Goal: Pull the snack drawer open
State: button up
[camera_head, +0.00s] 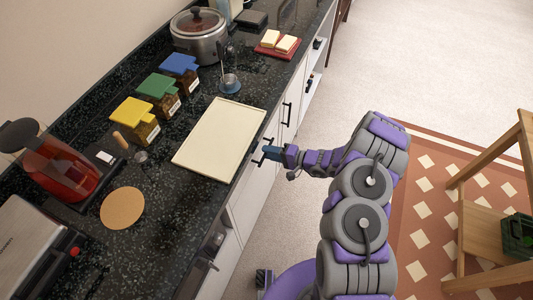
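White cabinet and drawer fronts (258,195) run under the dark counter's front edge, seen steeply from above. I cannot tell which front is the snack drawer. A dark bar handle (287,113) shows on the front just beyond my gripper. My gripper (262,151) is at the counter's front edge, close to the white fronts, pointing left toward them. Its two dark fingers are spread apart, with nothing visible between them. Any handle right at the fingers is hidden or too small to tell. No front stands visibly pulled out.
On the dark counter (190,205), a cream board (219,138) lies near the edge by my gripper. Lidded containers, a slow cooker (199,36), a red appliance (57,166) and a toaster (32,250) stand there. A wooden shelf (487,228) is at right. Pale floor is free beyond my arm.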

jog(key=shift+x, duration=0.85)
grip_shut()
